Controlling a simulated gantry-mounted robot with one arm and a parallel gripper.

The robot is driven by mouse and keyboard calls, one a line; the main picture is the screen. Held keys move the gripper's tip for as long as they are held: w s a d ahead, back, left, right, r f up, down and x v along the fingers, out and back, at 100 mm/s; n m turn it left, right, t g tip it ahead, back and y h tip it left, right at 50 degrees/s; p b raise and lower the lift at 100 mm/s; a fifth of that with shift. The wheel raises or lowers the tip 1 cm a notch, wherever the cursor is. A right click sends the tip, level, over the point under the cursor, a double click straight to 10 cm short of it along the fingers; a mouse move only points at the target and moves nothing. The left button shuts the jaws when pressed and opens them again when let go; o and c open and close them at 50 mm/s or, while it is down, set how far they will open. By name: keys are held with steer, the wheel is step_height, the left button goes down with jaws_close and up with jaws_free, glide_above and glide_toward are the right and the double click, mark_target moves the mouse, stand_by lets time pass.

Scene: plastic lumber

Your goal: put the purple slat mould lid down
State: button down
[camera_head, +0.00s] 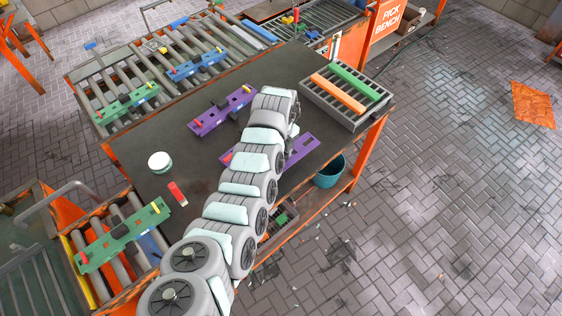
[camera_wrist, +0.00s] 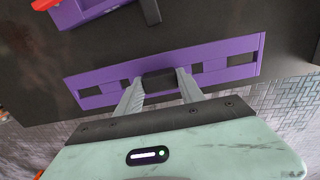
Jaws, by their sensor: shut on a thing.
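In the wrist view my gripper (camera_wrist: 160,80) is shut on the black grip block in the middle of the purple slat mould lid (camera_wrist: 219,62). The lid is long and flat, with rectangular openings either side of the block. In the head view part of the lid (camera_head: 302,148) shows right of my arm, over the dark bench; my arm hides its middle and my gripper. A small red part (camera_head: 227,158) shows at its left; I cannot tell what it belongs to. Whether the lid touches the bench is unclear.
Another purple mould (camera_head: 222,112) with a red handle lies close behind. A grey crate (camera_head: 345,99) with orange and green slats stands at the back right. A white jar (camera_head: 160,162) and a red-and-white item (camera_head: 177,194) are at left. The bench (camera_head: 187,165) is clear around them.

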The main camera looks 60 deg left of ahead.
steer(key=shift+f, duration=2)
steer(key=c, duration=0.7)
jaws_free()
steer(key=shift+f, duration=0.15)
step_height(320, 180, up, 12)
steer(key=shift+r, duration=0.15)
